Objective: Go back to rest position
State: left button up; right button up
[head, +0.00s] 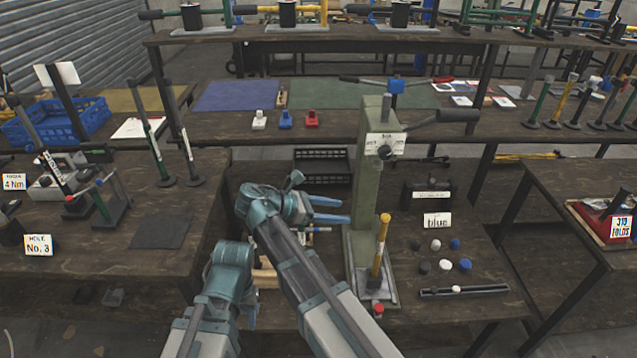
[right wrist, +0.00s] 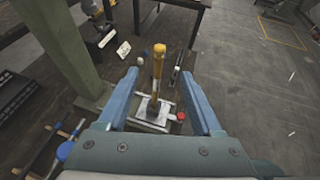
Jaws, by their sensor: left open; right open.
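My left gripper (head: 238,258) is low over the front edge of the middle bench in the head view. Its fingers are mostly hidden behind its own wrist. My right gripper (head: 328,209) is open and empty, its blue fingers pointing right toward the green press column (head: 372,180). In the right wrist view, its spread fingers (right wrist: 162,108) frame a yellow-handled tool (right wrist: 158,78), with no visible contact. That tool (head: 382,245) stands upright on the press's metal base plate (head: 360,285).
A black crate (head: 322,168) lies behind the right gripper. Open floor shows at right (right wrist: 270,90).

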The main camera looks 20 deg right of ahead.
jog(key=s+d+f+m+y, duration=0.1)
jog(key=s+f+m+y, duration=0.55)
jog(key=f+m, duration=0.3)
jog(key=s+a+f+m+y, duration=0.45)
jog(key=m+y, duration=0.25)
jog(key=m, duration=0.2)
jog(key=s+a+r+n+h+p, duration=0.1)
jog(key=s+a+r+n+p, duration=0.3)
jog(key=a+r+p, duration=0.4)
jog(key=s+a+r, duration=0.1)
jog(key=a, duration=0.3)
